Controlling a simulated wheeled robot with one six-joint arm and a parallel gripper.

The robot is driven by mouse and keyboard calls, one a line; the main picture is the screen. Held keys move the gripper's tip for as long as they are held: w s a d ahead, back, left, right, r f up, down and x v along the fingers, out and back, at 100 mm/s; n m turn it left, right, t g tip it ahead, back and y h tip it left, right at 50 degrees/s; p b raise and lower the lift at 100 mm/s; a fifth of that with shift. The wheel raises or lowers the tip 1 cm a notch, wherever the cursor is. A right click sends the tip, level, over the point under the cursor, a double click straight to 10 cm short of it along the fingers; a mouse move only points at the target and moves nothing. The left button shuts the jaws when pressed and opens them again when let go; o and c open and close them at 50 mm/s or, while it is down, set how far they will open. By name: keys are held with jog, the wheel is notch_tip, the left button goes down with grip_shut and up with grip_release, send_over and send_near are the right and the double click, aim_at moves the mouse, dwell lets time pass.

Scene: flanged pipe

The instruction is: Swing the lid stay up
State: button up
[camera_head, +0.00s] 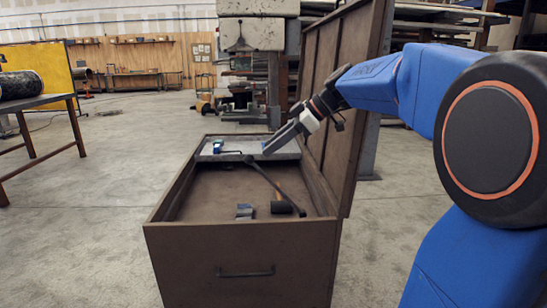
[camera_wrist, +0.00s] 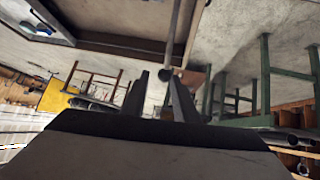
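The brown chest (camera_head: 232,257) stands with its lid (camera_head: 345,100) open at the right. A thin dark rod (camera_head: 268,178), which looks like the lid stay, slants low across the chest from its back middle towards the right front. Its far end, perhaps hooked, lies near the tray. In the wrist view the two fingers (camera_wrist: 160,82) are spread. A grey rod (camera_wrist: 174,40) with a rounded end shows between the tips; I cannot tell whether it touches them.
A grey tray (camera_head: 285,149) at the chest's back holds a blue item (camera_head: 217,146). A dark block (camera_head: 281,207), perhaps a mallet head, and a small grey-blue piece (camera_head: 244,211) lie on the chest floor. A machine column (camera_head: 252,33) stands behind.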

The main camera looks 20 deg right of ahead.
jog(key=shift+r, duration=0.35)
